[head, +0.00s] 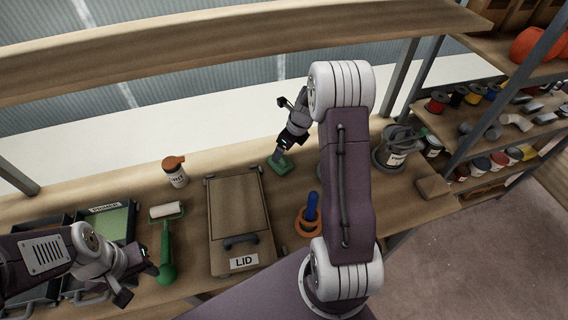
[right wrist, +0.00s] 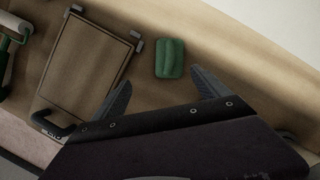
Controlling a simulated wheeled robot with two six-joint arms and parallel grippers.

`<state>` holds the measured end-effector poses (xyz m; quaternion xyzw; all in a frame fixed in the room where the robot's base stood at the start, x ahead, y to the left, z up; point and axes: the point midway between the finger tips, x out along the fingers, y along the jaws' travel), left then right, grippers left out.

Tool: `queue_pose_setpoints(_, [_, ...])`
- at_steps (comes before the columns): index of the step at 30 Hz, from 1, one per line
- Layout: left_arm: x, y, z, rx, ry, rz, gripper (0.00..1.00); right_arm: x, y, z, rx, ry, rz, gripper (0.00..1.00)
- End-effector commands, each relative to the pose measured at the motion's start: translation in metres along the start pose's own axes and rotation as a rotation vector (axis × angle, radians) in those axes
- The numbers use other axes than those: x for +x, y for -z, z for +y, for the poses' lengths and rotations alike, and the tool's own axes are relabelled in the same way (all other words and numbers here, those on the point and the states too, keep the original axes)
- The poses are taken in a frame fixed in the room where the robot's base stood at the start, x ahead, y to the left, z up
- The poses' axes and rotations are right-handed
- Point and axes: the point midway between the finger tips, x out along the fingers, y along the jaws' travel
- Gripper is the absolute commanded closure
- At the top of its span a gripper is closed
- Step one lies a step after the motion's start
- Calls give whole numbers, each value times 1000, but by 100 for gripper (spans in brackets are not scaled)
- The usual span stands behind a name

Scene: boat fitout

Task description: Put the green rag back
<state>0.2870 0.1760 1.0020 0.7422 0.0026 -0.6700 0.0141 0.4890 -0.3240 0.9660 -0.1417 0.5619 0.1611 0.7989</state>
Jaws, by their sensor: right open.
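The green rag (head: 280,164) lies on the wooden bench in the head view, just below my right gripper (head: 283,150). In the right wrist view the rag (right wrist: 170,58) is a small folded green block on the bench. It lies just beyond the tips of the two spread fingers of my right gripper (right wrist: 162,76), with nothing held between them. My left gripper (head: 139,284) is at the lower left of the head view, over the bench beside the green-handled roller. Its fingers are apart and empty.
A brown case with a LID label (head: 238,215) lies left of the rag. The roller (head: 166,240), dark trays (head: 40,228), an orange-capped bottle (head: 175,172), an orange ring with a blue handle (head: 310,218) and a grey bucket (head: 396,150) share the bench (head: 220,160). Stocked shelves stand right.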

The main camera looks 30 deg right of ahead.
Motion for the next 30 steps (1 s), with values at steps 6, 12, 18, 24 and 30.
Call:
queue_pose_setpoints(6, [0, 0, 0, 0, 0, 0, 64, -47, 28, 128, -1340, -121, 80, 15])
queue_pose_setpoints(12, [0, 0, 0, 0, 0, 0, 64, -77, 81, 198, -2352, -262, 69, 15])
queue_pose_setpoints(18, [0, 0, 0, 0, 0, 0, 64, -84, 102, 214, -2672, -320, 47, 15])
queue_pose_setpoints(24, [0, 0, 0, 0, 0, 0, 64, -84, 102, 213, -2672, -321, 47, 15])
queue_pose_setpoints(30, [0, 0, 0, 0, 0, 0, 64, -84, 101, 213, -2668, -320, 47, 15])
